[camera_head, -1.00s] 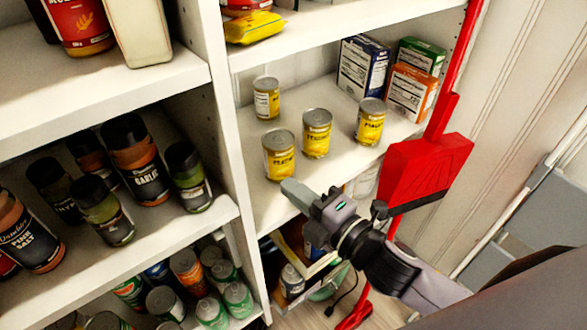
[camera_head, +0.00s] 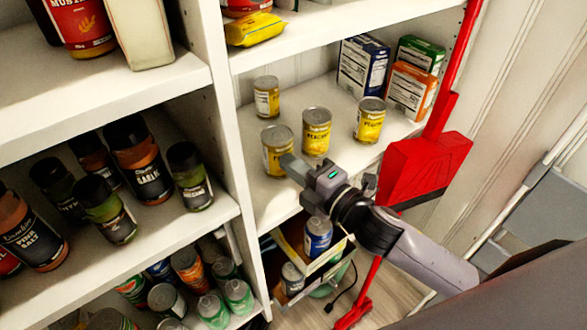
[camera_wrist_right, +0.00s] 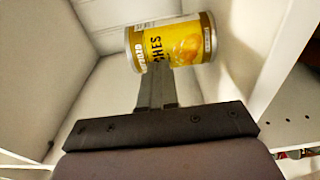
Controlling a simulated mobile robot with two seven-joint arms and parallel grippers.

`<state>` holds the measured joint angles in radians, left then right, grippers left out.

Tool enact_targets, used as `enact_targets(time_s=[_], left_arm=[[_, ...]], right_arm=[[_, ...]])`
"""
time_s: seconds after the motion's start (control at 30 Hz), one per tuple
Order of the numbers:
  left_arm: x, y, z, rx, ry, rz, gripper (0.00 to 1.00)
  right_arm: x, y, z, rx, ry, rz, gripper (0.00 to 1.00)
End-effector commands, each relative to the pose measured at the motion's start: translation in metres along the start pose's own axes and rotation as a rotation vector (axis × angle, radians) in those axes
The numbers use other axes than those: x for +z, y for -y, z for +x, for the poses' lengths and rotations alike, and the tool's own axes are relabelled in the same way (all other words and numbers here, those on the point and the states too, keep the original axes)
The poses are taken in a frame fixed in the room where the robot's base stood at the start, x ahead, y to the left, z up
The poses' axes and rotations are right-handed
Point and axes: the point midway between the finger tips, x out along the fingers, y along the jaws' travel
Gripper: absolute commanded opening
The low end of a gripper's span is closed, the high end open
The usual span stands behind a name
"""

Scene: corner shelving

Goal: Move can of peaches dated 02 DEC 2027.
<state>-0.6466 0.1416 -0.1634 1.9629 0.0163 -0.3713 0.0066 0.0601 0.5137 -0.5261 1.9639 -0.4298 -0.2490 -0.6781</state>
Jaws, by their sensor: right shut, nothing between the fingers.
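Several yellow cans stand upright on the middle shelf in the head view. The front-left can (camera_head: 276,160) is nearest my right gripper (camera_head: 288,162), whose tip overlaps its lower right edge in the picture. The other cans are the middle one (camera_head: 316,132), the right one (camera_head: 369,121) and the back-left one (camera_head: 267,98). No date is readable. My left gripper is not in view.
Boxes, blue (camera_head: 363,66), green (camera_head: 420,53) and orange (camera_head: 410,90), stand at the back right of the shelf. A white upright panel (camera_head: 226,120) is left of the cans. A red dustpan (camera_head: 424,165) hangs at the right. Spice jars (camera_head: 134,160) fill the left shelf.

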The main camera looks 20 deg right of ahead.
Motion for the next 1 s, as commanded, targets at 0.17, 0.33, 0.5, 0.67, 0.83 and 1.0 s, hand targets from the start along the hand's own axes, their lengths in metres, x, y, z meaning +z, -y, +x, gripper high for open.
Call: enact_targets(time_s=[0.17,0.33,0.5,0.67,0.83,1.0], left_arm=[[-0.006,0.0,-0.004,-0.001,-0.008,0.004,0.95],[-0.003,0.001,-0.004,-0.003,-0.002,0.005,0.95],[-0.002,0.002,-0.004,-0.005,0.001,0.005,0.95],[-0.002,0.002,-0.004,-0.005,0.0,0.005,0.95],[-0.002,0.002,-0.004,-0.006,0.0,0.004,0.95],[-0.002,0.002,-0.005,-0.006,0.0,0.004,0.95]], right_arm=[[0.026,-0.003,0.025,0.002,0.003,-0.004,0.0],[0.046,-0.002,0.046,0.002,0.002,-0.003,0.0],[0.058,-0.002,0.057,0.002,0.002,-0.001,0.0],[0.06,-0.001,0.059,0.001,0.001,0.0,0.0],[0.06,-0.001,0.059,0.001,0.001,0.0,0.0],[0.06,-0.001,0.059,0.001,0.001,0.0,0.0]])
